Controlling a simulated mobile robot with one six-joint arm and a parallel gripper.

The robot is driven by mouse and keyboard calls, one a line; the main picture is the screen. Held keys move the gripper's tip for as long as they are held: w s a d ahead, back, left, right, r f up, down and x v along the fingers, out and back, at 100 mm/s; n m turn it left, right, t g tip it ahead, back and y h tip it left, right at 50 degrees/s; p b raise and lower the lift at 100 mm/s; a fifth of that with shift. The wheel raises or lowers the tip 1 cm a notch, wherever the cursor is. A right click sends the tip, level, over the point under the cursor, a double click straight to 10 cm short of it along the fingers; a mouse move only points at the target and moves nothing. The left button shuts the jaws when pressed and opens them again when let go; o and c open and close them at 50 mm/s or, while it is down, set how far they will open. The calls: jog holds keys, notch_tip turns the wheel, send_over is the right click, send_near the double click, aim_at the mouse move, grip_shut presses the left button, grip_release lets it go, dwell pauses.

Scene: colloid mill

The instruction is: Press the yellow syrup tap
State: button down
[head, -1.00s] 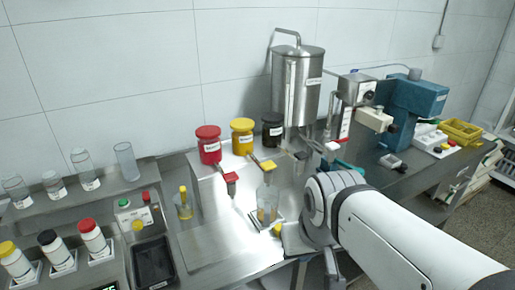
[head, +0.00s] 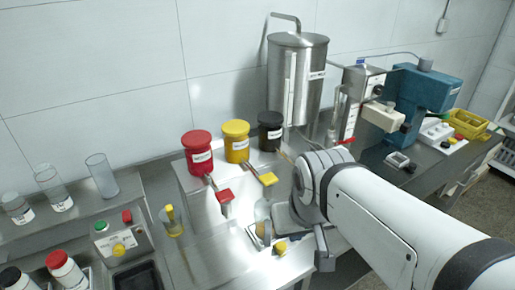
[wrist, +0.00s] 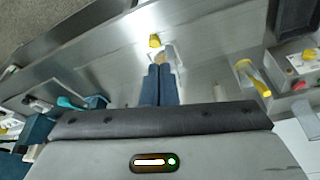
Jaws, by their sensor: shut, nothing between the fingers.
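The yellow syrup tap (head: 267,179) has a flat yellow lever and sticks out below the yellow syrup jar (head: 237,140). A clear glass (head: 262,213) with amber contents stands below it, partly hidden by my arm. My gripper is just right of the tap in the head view, with its fingers hidden by my arm. In the wrist view my gripper (wrist: 160,68) is shut and empty, its tips near the glass in the picture. I cannot make out the yellow tap in the wrist view, and contact with it cannot be told.
The red tap (head: 225,195) is close on the left, below the red jar (head: 198,153). A dark jar (head: 270,131) stands on the right; its tap is hidden by my arm. The steel tank (head: 297,80) is behind.

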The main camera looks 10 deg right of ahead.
jog(key=shift+s, duration=0.1)
notch_tip(320, 180, up, 12)
jog(key=m+g+b, duration=0.3)
jog(key=m+b, duration=0.2)
jog(key=m, duration=0.9)
send_over(269, 176)
jog(key=shift+a+r, duration=0.1)
jog(key=shift+r, duration=0.05)
notch_tip(269, 176, down, 14)
jog(key=shift+r+p, duration=0.1)
jog(key=shift+p, duration=0.35)
